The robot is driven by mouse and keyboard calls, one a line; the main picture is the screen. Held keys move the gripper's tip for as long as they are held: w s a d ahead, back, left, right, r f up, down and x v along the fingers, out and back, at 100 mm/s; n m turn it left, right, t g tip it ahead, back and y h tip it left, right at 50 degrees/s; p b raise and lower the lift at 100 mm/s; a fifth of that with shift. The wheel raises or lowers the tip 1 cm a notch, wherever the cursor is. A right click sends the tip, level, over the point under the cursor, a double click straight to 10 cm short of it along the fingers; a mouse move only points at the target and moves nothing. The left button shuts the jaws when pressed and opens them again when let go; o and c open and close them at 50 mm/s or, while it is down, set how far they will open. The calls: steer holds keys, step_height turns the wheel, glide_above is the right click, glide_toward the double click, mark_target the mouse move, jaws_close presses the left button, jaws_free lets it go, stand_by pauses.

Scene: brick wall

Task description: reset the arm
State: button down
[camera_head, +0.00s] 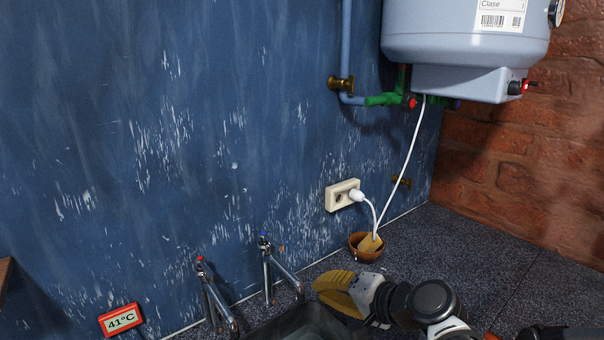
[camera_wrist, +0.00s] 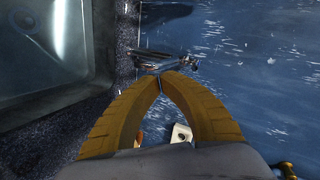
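My gripper (camera_head: 322,284) is at the lower middle of the head view, above the counter near the sink's right edge. Its yellow fingers point left. In the wrist view the two fingertips of my gripper (camera_wrist: 161,78) meet, with nothing seen between them. My dark and white wrist reaches in from the lower right of the head view.
Two taps (camera_head: 212,300) (camera_head: 275,265) stand behind a dark sink (camera_head: 300,325). A brown bowl (camera_head: 356,252) holds a sponge-like block (camera_head: 370,243). A white cable runs from the wall socket (camera_head: 334,197) to the boiler (camera_head: 465,40). A thermometer (camera_head: 121,320) reads 41°C. The right counter (camera_head: 480,240) is clear.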

steer(key=s+d+f+n+g+h, duration=0.1)
steer(key=s+d+n+h, duration=0.5)
steer(key=s+d, duration=0.8)
steer(key=s+g+h, duration=0.1)
steer(key=s+h, duration=0.1)
steer(key=shift+d+h, duration=0.3)
steer(key=shift+h, duration=0.1)
